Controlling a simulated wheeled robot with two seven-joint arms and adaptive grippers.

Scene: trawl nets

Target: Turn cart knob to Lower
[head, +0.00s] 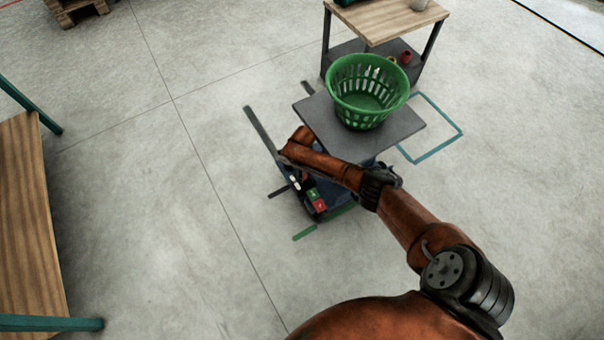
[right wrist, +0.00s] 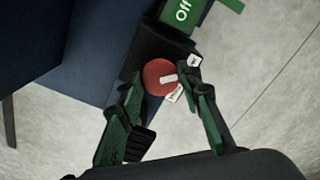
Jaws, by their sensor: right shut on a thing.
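The cart (head: 412,135) stands mid-floor in the head view, with a grey top and a dark blue body. Its round red knob (right wrist: 157,75) with a white pointer mark shows in the right wrist view. My right gripper (right wrist: 166,92) is shut on the knob, one green-and-black finger on each side. The pointer mark lies roughly sideways in that view, toward the right. Small white labels sit beside the knob, one at the right finger's tip (right wrist: 195,61) and one just below (right wrist: 175,93); their words are too small to read surely. My left gripper is out of view.
A green basket (head: 368,92) stands on the cart. A wooden-topped table (head: 385,18) is behind it, and a wooden bench (head: 28,210) is at left. Open floor lies between.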

